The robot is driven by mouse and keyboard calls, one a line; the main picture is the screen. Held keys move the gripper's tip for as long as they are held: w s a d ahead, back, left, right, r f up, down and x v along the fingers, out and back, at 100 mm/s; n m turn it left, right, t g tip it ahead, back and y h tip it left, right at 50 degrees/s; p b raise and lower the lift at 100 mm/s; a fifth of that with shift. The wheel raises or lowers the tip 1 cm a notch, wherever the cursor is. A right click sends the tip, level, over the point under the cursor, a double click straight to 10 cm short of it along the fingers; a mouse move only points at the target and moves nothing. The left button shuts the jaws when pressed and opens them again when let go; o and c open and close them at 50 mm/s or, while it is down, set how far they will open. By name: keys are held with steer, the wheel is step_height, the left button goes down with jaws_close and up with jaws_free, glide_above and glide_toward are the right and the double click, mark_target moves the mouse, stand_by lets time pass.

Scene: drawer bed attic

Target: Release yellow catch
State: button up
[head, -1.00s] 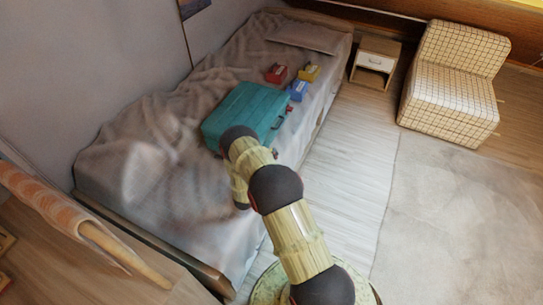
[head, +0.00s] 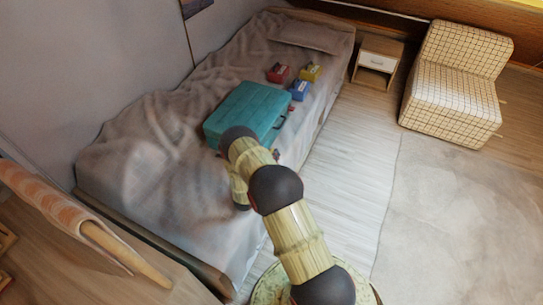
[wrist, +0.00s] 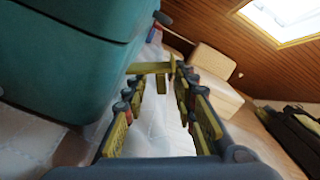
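A closed teal case (head: 246,110) lies on the bed. Its side fills the left of the wrist view (wrist: 60,65). A yellow bar (wrist: 150,68), which looks like the yellow catch, sticks out from the case's side and crosses just beyond my fingertips. My gripper (wrist: 158,84) is open, with a clear gap between its yellow-green fingers. The fingers are beside the case, and the bar is at or just past their tips; I cannot tell whether they touch. In the head view my arm hides most of the gripper and the near side of the case.
A red box (head: 278,72), a yellow box (head: 311,72) and a blue box (head: 299,90) stand on the bed (head: 150,130) behind the case. A nightstand (head: 377,62) and a checked armchair (head: 455,85) are at the back right. The floor right of the bed is clear.

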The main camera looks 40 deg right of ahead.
steer(key=v, duration=1.1)
steer(key=shift+a, duration=0.2)
steer(key=s+r+m+g+y, duration=0.1)
steer(key=s+r+m+g, duration=0.3)
steer(key=r, duration=0.6)
steer(key=s+r+m+g+y, duration=0.1)
steer(key=r+m+g, duration=0.2)
steer(key=r+m, duration=0.45)
steer(key=s+r+m+g+y, duration=0.1)
steer(key=s+r+m+g, duration=0.2)
steer(key=r, duration=0.8)
steer(key=s+a+r+m+t+y, duration=0.4)
steer(key=s+a+r+m+y, duration=0.2)
steer(key=a, duration=0.7)
steer(key=s+a+r+m+t+y, duration=0.4)
steer(key=s+a+r+m+y, duration=0.3)
steer(key=s+a+r, duration=0.4)
step_height(320, 180, up, 2)
steer(key=shift+s+a+r+m+t+y, duration=0.15)
steer(key=shift+a+m+t+y, duration=0.25)
steer(key=shift+a, duration=0.75)
